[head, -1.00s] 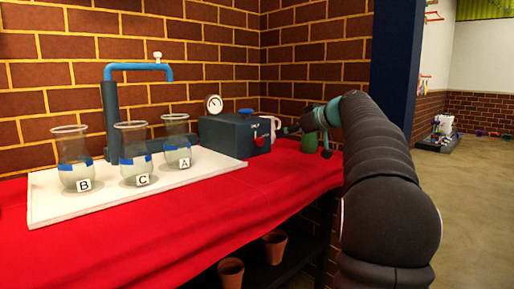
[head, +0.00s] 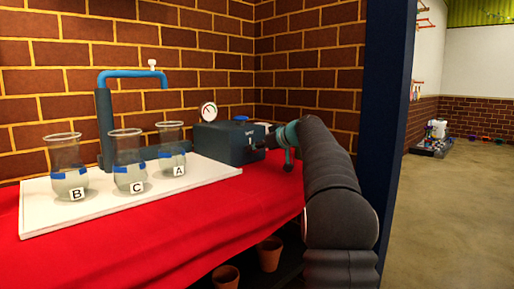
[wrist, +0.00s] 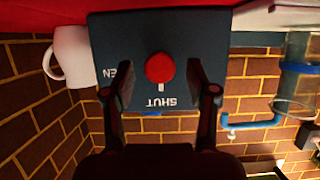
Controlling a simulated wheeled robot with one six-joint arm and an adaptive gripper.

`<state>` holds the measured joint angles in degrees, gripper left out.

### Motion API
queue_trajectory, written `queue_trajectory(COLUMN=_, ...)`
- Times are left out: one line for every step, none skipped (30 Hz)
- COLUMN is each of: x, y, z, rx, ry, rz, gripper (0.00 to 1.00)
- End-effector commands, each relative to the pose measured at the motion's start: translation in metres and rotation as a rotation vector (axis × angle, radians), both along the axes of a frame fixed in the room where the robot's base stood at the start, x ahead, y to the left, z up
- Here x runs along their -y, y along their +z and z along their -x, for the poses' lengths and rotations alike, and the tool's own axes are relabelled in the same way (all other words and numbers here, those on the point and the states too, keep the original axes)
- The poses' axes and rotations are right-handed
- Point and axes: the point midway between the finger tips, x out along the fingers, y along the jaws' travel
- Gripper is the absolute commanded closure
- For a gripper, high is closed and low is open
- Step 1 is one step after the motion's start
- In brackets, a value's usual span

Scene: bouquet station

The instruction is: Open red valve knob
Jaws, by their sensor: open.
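The round red valve knob (wrist: 159,68) is on the face of a dark blue-grey box (wrist: 205,50), which looks upside down in the wrist view. A pale pointer mark at the knob lines up with the word "SHUT"; part of another label, "EN", shows at the left. My gripper (wrist: 160,92) is open and empty, with one finger on each side of the knob in the picture. I cannot tell if either finger touches it. In the head view the box (head: 225,143) stands at the back of the red table, and my gripper is at its right end, hiding the knob.
A white mug (wrist: 70,55) is beside the box. A pressure gauge (head: 208,111) stands on the box. Flasks B (head: 67,170), C (head: 129,165) and A (head: 171,155) stand on a white board (head: 45,215) below a blue pipe (head: 130,75). The red tabletop (head: 180,220) in front is clear.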

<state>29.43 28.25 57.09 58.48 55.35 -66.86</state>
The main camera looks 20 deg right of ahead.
Motion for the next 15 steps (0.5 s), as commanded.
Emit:
queue_trajectory(x=-0.0011, y=-0.0016, z=-0.0031, rx=-0.001, ry=0.001, rz=0.000, gripper=0.43)
queue_trajectory(x=-0.0015, y=-0.0023, z=-0.0044, rx=-0.001, ry=0.000, rz=-0.001, gripper=0.43)
queue_trajectory(x=-0.0019, y=-0.0028, z=-0.0057, rx=-0.001, ry=0.000, rz=-0.001, gripper=0.43)
queue_trajectory(x=-0.0023, y=-0.0030, z=-0.0063, rx=-0.001, ry=0.000, rz=0.000, gripper=0.43)
queue_trajectory(x=-0.0025, y=-0.0032, z=-0.0068, rx=0.000, ry=0.000, rz=0.000, gripper=0.43)
queue_trajectory(x=-0.0026, y=-0.0032, z=-0.0071, rx=0.000, ry=0.000, rz=0.000, gripper=0.43)
queue_trajectory(x=-0.0026, y=-0.0033, z=-0.0072, rx=0.000, ry=0.000, rz=0.000, gripper=0.43)
queue_trajectory(x=-0.0026, y=-0.0033, z=-0.0073, rx=0.000, ry=0.000, rz=0.000, gripper=0.43)
queue_trajectory(x=-0.0026, y=-0.0033, z=-0.0072, rx=0.000, ry=0.000, rz=0.000, gripper=0.43)
queue_trajectory(x=-0.0026, y=-0.0034, z=-0.0071, rx=0.000, ry=0.000, rz=0.000, gripper=0.43)
queue_trajectory(x=-0.0026, y=-0.0033, z=-0.0071, rx=0.000, ry=0.000, rz=0.000, gripper=0.43)
queue_trajectory(x=-0.0025, y=-0.0033, z=-0.0071, rx=0.000, ry=0.000, rz=0.000, gripper=0.43)
queue_trajectory(x=-0.0024, y=-0.0034, z=-0.0070, rx=-0.001, ry=0.000, rz=0.000, gripper=0.48)
queue_trajectory(x=-0.0024, y=-0.0034, z=-0.0070, rx=-0.001, ry=0.000, rz=0.000, gripper=0.55)
queue_trajectory(x=-0.0024, y=-0.0033, z=-0.0069, rx=-0.001, ry=0.000, rz=0.000, gripper=0.65)
